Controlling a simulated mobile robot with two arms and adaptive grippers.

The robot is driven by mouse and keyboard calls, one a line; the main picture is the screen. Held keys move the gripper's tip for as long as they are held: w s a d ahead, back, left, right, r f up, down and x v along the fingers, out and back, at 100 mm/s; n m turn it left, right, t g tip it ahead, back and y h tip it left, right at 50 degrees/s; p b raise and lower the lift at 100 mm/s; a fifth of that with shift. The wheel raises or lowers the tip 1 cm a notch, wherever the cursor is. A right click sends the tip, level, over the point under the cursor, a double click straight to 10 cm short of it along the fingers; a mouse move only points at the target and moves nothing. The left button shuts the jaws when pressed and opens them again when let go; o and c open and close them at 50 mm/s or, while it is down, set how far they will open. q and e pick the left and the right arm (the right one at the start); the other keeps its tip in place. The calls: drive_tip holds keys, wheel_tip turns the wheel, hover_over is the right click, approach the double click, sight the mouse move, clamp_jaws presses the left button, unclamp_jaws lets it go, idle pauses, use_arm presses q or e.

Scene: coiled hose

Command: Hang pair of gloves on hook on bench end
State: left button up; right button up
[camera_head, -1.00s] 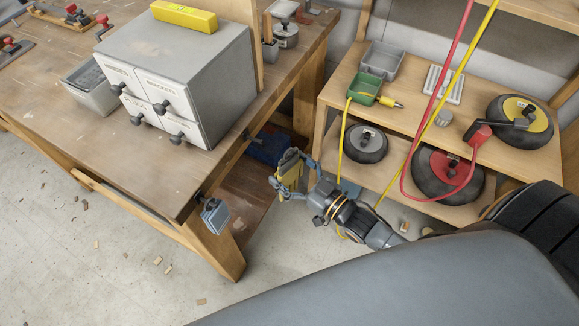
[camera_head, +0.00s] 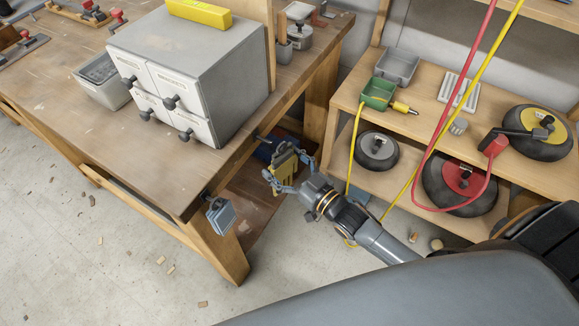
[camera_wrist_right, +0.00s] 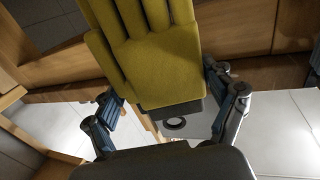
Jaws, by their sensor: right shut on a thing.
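The pair of gloves (camera_head: 282,170), yellow with a grey cuff, is held in my right gripper (camera_head: 287,177) beside the bench end. In the right wrist view the yellow glove (camera_wrist_right: 152,50) fills the upper middle, fingers pointing up. Its grey cuff, with a dark ring, is between my right gripper's fingers (camera_wrist_right: 167,112). A small dark hook (camera_head: 259,138) sticks out from the bench end, just left of and above the gloves. The gap between gloves and hook is hard to judge. My left gripper is not in view.
The wooden bench (camera_head: 110,165) carries a grey drawer cabinet (camera_head: 200,75). A blue-grey item (camera_head: 221,217) hangs at its near corner. A shelf (camera_head: 345,95) with reels and trays stands right. Red and yellow hoses (camera_head: 440,120) hang in front of it.

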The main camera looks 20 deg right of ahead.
drive_tip(key=shift+w+a+f+b, duration=0.2)
drive_tip(key=shift+w+a+b, duration=0.2)
drive_tip(key=shift+w+a, duration=0.5)
drive_tip(key=shift+w+a+f+b, duration=0.2)
drive_tip(key=shift+w+a+b, duration=0.3)
drive_tip(key=shift+w, duration=0.55)
drive_tip(key=shift+a, duration=0.1)
drive_tip(key=o, duration=1)
